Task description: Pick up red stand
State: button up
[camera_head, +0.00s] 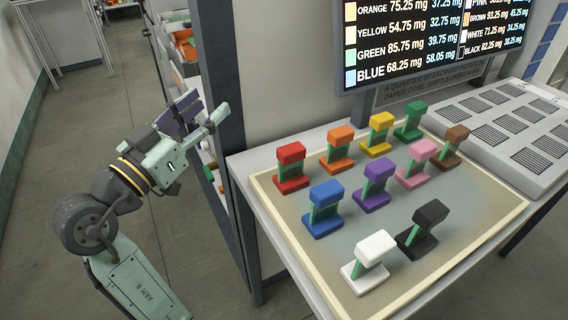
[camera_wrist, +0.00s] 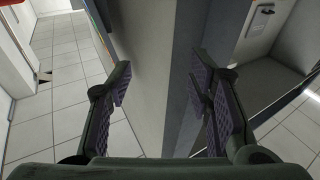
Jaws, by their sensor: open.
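The red stand (camera_head: 291,167) stands upright at the back left corner of the board on the table. It has a red top block, a green slanted post and a red base. My gripper (camera_head: 200,112) is to the left of the table, apart from the stand, with a dark post between them in the picture. Its two purple-padded fingers are spread and empty. In the wrist view my gripper (camera_wrist: 160,100) is also open, facing a pale wall edge and floor tiles. The red stand does not show in the wrist view.
On the same board (camera_head: 440,262) are orange (camera_head: 340,149), blue (camera_head: 323,208), purple (camera_head: 374,184) and white (camera_head: 369,262) stands, among several others. A dark post (camera_head: 222,100) rises at the table's left. A vented grey panel (camera_head: 500,125) lies at the right. A screen (camera_head: 430,40) hangs behind.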

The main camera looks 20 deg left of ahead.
aim_at(279, 153)
jog(key=d+f+m+g+h, duration=0.1)
jog(key=d+m+g+h, duration=0.1)
jog(key=d, duration=0.1)
jog(key=s+d+f+m+g+h+p, duration=0.1)
jog(key=d+f+m+h, duration=0.1)
jog(key=d+h, duration=0.1)
jog(key=d+f+m+g+h, duration=0.2)
jog(key=d+h, duration=0.1)
jog(key=d, duration=0.2)
jog(key=shift+s+f+g+p, duration=0.25)
jog(key=shift+s+g+p, duration=0.05)
jog(key=p+x, duration=0.2)
jog(key=x, duration=0.2)
jog(key=shift+w+d, duration=0.25)
jog(key=shift+d, duration=0.1)
jog(key=shift+w+d+f, duration=0.1)
jog(key=shift+w+d, duration=0.25)
jog(key=shift+w, duration=0.1)
jog(key=shift+c, duration=0.4)
grip_shut()
